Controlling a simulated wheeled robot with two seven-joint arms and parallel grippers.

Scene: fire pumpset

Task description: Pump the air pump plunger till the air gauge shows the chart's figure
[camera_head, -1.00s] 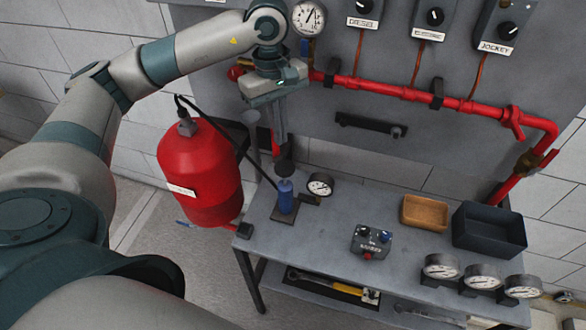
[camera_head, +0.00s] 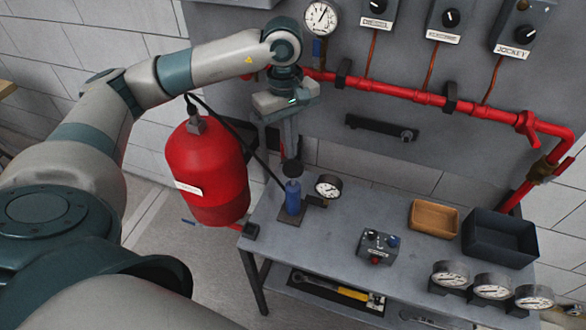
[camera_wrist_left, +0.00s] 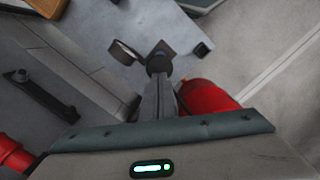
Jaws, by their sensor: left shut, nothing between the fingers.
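The air pump is a small blue cylinder (camera_head: 294,198) on a dark base plate at the left of the bench. Its black plunger knob (camera_head: 292,169) sits close above the cylinder. My left gripper (camera_head: 290,154) points down, shut and empty, with its fingertips at the top of the knob; they appear to touch it. In the left wrist view the knob (camera_wrist_left: 159,62) lies at the fingertips and hides most of the pump. The air gauge (camera_head: 328,186) is a small round dial beside the pump; its reading is too small to tell. No chart is recognisable. My right gripper is out of view.
A red tank (camera_head: 207,172) hangs left of the pump, with a black hose near my gripper. A control box (camera_head: 378,247), wooden tray (camera_head: 433,217), dark bin (camera_head: 499,238) and several gauges stand to the right. A red pipe (camera_head: 400,92) crosses the back panel.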

